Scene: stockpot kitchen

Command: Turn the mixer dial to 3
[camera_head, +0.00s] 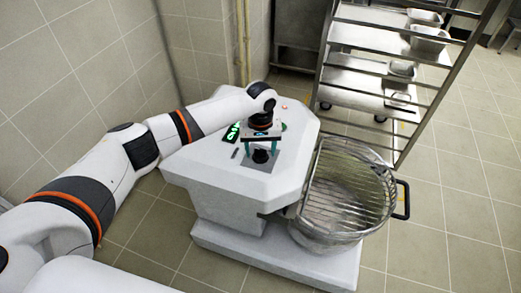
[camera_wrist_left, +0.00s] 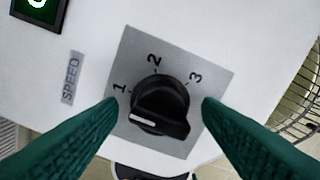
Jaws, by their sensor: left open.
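The black mixer dial (camera_wrist_left: 162,108) sits on a grey plate (camera_wrist_left: 200,68) marked 1, 2 and 3 in the left wrist view. Its white pointer line faces left, on the side of the 1 and a little below that number. In the head view the dial (camera_head: 261,156) is on the mixer's sloped top. My left gripper (camera_head: 261,150) is over it, with green fingers on either side. In the left wrist view the open fingers (camera_wrist_left: 160,101) straddle the dial, with gaps visible between them and it. My right gripper is not in view.
The white mixer (camera_head: 215,165) has a green-lit display (camera_head: 232,132) and a SPEED label (camera_wrist_left: 72,78) beside the dial plate. A steel bowl with a wire guard (camera_head: 345,190) stands at its right. A metal rack (camera_head: 365,75) with containers is behind. Tiled walls rise at the left.

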